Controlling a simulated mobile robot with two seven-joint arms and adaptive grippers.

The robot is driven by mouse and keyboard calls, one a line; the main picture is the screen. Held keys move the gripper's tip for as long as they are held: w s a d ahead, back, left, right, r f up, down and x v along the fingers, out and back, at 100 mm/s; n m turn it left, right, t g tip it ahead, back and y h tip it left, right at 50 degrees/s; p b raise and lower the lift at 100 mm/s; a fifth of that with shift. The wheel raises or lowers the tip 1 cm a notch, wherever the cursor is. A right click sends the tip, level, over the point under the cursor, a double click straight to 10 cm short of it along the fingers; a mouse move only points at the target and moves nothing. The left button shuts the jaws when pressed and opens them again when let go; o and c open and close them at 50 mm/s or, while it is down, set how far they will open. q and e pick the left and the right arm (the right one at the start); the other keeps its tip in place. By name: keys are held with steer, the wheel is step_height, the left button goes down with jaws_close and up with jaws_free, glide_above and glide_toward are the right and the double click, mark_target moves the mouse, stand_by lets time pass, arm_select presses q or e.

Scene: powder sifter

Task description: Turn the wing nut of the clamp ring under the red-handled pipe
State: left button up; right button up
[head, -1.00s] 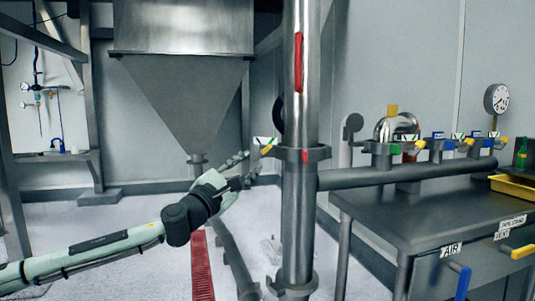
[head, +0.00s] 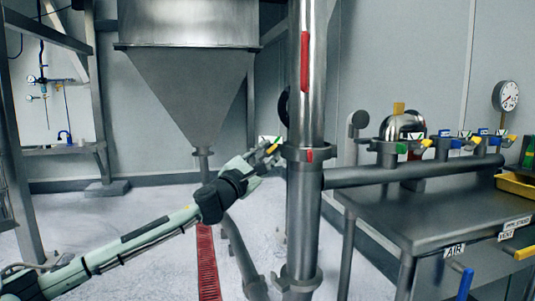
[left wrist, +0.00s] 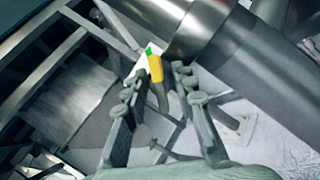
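The upright steel pipe (head: 306,110) with a red handle (head: 304,62) stands at the middle right of the head view. A dark clamp ring (head: 326,153) goes around it below the handle. Its yellow wing nut (head: 272,149) sticks out to the left by a small white label; in the left wrist view the yellow wing nut (left wrist: 156,68) has a green mark beside it. My left gripper (head: 268,157) is at the wing nut. In the left wrist view the fingers (left wrist: 160,92) are apart, with the wing nut between them near the tips. Contact is not clear. My right gripper is out of view.
A grey hopper (head: 190,85) hangs behind my left arm. A horizontal pipe (head: 410,171) with several valves runs right over a dark table (head: 430,215). A lower clamp (head: 299,281) is near the floor. The floor at left is mostly clear.

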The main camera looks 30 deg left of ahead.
arm_select(q)
jaws_close()
